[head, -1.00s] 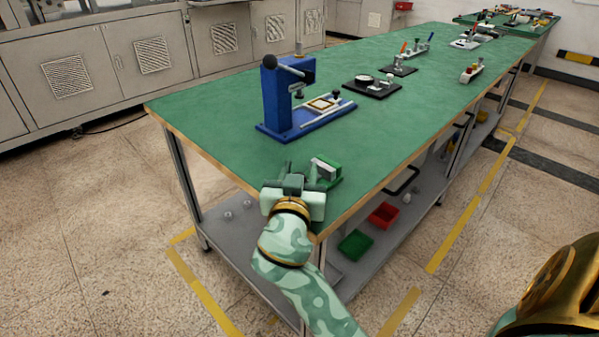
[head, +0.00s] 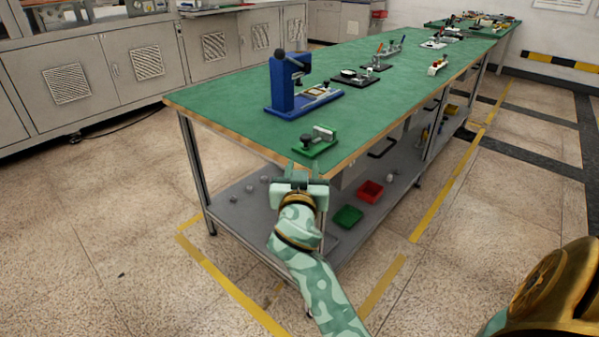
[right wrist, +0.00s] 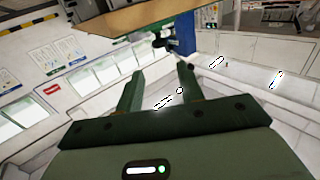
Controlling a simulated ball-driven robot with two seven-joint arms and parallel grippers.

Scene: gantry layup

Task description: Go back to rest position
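My right gripper (head: 302,172) shows in the head view just off the near corner of the green-topped workbench (head: 222,98). In the right wrist view its two fingers (right wrist: 160,85) stand apart with nothing between them. A small green fixture (head: 316,143) with a dark knob sits on the bench near that corner, just beyond the fingers and apart from them. My left gripper is in neither view.
A blue press (head: 289,85) stands on the bench, with black fixtures (head: 352,76) behind it. On the lower shelf are a red bin (head: 370,191) and a green bin (head: 348,216). Grey cabinets (head: 95,75) line the back left. Floor around the bench is open.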

